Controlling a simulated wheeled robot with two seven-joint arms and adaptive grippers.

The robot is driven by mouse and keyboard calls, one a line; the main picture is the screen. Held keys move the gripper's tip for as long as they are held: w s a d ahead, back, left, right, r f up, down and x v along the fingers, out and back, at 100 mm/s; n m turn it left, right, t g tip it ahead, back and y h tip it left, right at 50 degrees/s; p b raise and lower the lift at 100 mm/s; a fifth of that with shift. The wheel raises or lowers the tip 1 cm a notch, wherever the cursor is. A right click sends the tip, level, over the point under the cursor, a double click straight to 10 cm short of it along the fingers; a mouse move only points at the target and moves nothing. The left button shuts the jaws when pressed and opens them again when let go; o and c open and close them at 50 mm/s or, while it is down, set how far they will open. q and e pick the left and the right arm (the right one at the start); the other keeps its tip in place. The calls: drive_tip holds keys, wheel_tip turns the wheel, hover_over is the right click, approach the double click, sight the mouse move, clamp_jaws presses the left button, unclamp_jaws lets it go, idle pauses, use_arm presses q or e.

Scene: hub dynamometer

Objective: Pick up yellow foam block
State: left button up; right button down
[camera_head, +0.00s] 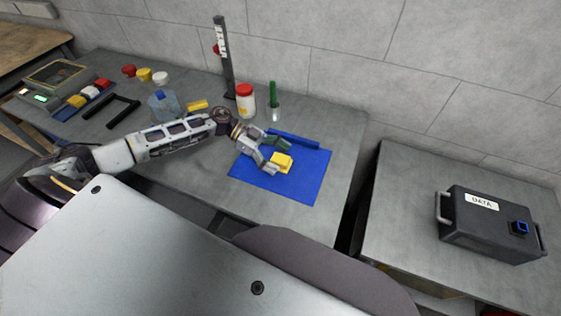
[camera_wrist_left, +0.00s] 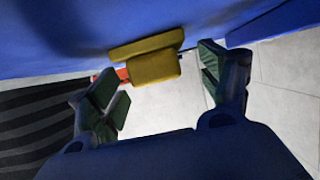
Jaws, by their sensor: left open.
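The yellow foam block (camera_head: 281,162) shows on the blue mat (camera_head: 305,186) in the head view. It is also in the left wrist view (camera_wrist_left: 152,62), ahead of the fingers and near the middle between them. My left gripper (camera_head: 272,157) is open over the mat, with its fingers right beside the block. In the left wrist view my left gripper (camera_wrist_left: 160,95) has its two green-padded fingers spread wide with nothing between the tips. I cannot tell whether a finger touches the block. My right gripper is not in view.
A blue bar (camera_head: 293,139) lies along the mat's back edge. A red-capped white bottle (camera_head: 245,100), a green-topped tube (camera_head: 273,101) and a dark stand (camera_head: 225,62) are behind. Another yellow piece (camera_head: 197,105) lies further left. A black DATA case (camera_head: 490,224) sits on the right table.

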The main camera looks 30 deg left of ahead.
sight(278, 157)
use_arm(q)
drive_tip(key=shift+c, duration=0.4)
drive_tip(key=c, duration=1)
drive_tip(key=shift+r, duration=0.1)
drive_tip(key=shift+c, duration=0.2)
wheel_tip(278, 157, up, 10)
idle(0.4)
